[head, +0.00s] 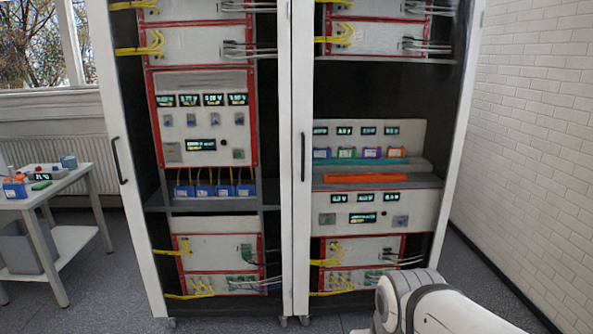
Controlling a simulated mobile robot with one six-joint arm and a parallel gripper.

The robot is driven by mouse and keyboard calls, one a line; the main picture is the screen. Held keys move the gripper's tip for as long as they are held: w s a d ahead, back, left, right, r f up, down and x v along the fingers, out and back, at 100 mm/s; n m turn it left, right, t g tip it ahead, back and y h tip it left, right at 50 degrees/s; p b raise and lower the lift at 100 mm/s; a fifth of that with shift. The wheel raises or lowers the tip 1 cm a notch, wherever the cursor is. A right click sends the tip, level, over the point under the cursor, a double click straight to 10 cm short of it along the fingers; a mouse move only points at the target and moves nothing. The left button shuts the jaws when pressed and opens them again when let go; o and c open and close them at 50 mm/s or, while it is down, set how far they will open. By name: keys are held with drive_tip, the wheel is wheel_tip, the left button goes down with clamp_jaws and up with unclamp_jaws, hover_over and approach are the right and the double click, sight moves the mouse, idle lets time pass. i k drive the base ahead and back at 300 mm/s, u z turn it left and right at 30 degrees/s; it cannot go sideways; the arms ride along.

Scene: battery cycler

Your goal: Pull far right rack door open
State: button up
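The right rack has a white-framed door (296,230) with a clear or open middle, through which the equipment shows. Its dark vertical door handle (303,157) is on the left side of that frame, near the centre of the head view. The door looks shut, flush with the rack front. Only a white, rounded part of my arm shows at the bottom right, in front of the rack's lower right corner. My gripper is out of view, so its place relative to the handle cannot be told.
A similar left rack (110,95) stands directly beside it, with its own dark handle (119,161). A white table (75,178) holding small items is at the far left. A white brick wall (535,130) is close on the right. Grey floor shows in front.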

sight(303, 11)
drive_tip(key=u, duration=0.1)
drive_tip(key=k, duration=0.45)
drive_tip(key=z, duration=0.75)
drive_tip(key=i, duration=2)
drive_tip(key=u, duration=0.75)
